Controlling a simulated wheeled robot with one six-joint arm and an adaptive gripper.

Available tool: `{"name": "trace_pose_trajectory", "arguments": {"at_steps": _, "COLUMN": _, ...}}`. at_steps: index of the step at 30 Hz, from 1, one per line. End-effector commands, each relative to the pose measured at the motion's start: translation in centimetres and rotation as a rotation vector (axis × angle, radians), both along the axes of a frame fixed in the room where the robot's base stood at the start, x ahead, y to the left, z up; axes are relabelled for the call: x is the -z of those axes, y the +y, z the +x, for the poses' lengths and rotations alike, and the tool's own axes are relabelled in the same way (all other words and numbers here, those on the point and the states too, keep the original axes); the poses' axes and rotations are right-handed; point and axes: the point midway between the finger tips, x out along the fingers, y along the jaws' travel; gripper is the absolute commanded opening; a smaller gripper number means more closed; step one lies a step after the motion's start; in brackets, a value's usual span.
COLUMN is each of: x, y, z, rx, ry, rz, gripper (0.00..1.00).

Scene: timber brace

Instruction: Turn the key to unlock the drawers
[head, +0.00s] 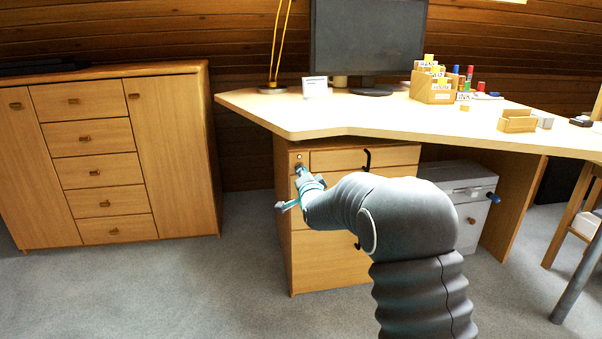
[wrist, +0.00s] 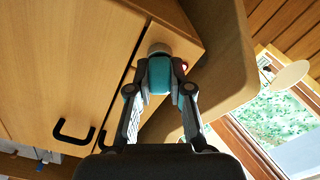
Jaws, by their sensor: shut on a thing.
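The wooden drawer unit (head: 325,265) stands under the desk, with black handles on its front. Its drawer fronts look closed. My gripper (head: 301,174) is at the upper left of that front, in the narrow strip beside the top drawer (head: 350,159). In the wrist view my gripper (wrist: 160,75) is shut on a teal block, which looks like the head of the key (wrist: 160,75). A round grey piece (wrist: 158,48), apparently the lock, sits right behind it against the wood. The key's shaft is hidden, and its turn angle cannot be told.
The desk top (head: 370,115) overhangs the unit just above my gripper. A black handle (wrist: 72,133) sticks out nearby. A grey box (head: 462,190) stands right of the unit. A wooden cabinet (head: 180,150) is at left, with open carpet (head: 160,285) in front.

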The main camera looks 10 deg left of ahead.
Motion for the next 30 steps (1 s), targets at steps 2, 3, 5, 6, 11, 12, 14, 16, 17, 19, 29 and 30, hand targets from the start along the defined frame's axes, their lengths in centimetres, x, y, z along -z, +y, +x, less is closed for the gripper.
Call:
{"name": "trace_pose_trajectory", "arguments": {"at_steps": 2, "x": 0.0, "y": 0.0, "z": 0.0, "rx": 0.000, "ry": 0.024, "rz": 0.083, "gripper": 0.00}}
{"name": "trace_pose_trajectory", "arguments": {"at_steps": 3, "x": 0.0, "y": 0.0, "z": 0.0, "rx": 0.000, "ry": 0.036, "rz": 0.126, "gripper": 0.00}}
{"name": "trace_pose_trajectory", "arguments": {"at_steps": 5, "x": 0.0, "y": 0.0, "z": 0.0, "rx": 0.000, "ry": 0.055, "rz": 0.190, "gripper": 0.00}}
{"name": "trace_pose_trajectory", "arguments": {"at_steps": 6, "x": 0.0, "y": 0.0, "z": 0.0, "rx": 0.000, "ry": 0.067, "rz": 0.234, "gripper": 0.00}}
{"name": "trace_pose_trajectory", "arguments": {"at_steps": 11, "x": 0.0, "y": 0.0, "z": 0.0, "rx": 0.000, "ry": 0.118, "rz": 0.405, "gripper": 0.00}}
{"name": "trace_pose_trajectory", "arguments": {"at_steps": 12, "x": 0.0, "y": 0.0, "z": 0.0, "rx": 0.000, "ry": 0.128, "rz": 0.443, "gripper": 0.00}}
{"name": "trace_pose_trajectory", "arguments": {"at_steps": 14, "x": 0.0, "y": 0.0, "z": 0.0, "rx": 0.000, "ry": 0.126, "rz": 0.434, "gripper": 0.34}}
{"name": "trace_pose_trajectory", "arguments": {"at_steps": 16, "x": 0.0, "y": 0.0, "z": 0.0, "rx": 0.000, "ry": 0.125, "rz": 0.432, "gripper": 0.49}}
{"name": "trace_pose_trajectory", "arguments": {"at_steps": 17, "x": 0.0, "y": 0.0, "z": 0.0, "rx": 0.000, "ry": 0.125, "rz": 0.432, "gripper": 0.49}}
{"name": "trace_pose_trajectory", "arguments": {"at_steps": 19, "x": 0.0, "y": 0.0, "z": 0.0, "rx": 0.000, "ry": 0.125, "rz": 0.431, "gripper": 0.49}}
{"name": "trace_pose_trajectory", "arguments": {"at_steps": 29, "x": -0.1, "y": -0.2, "z": -0.8, "rx": -0.001, "ry": 0.123, "rz": 0.430, "gripper": 0.49}}
{"name": "trace_pose_trajectory", "arguments": {"at_steps": 30, "x": -0.1, "y": -0.3, "z": -1.2, "rx": 0.000, "ry": 0.124, "rz": 0.430, "gripper": 0.49}}
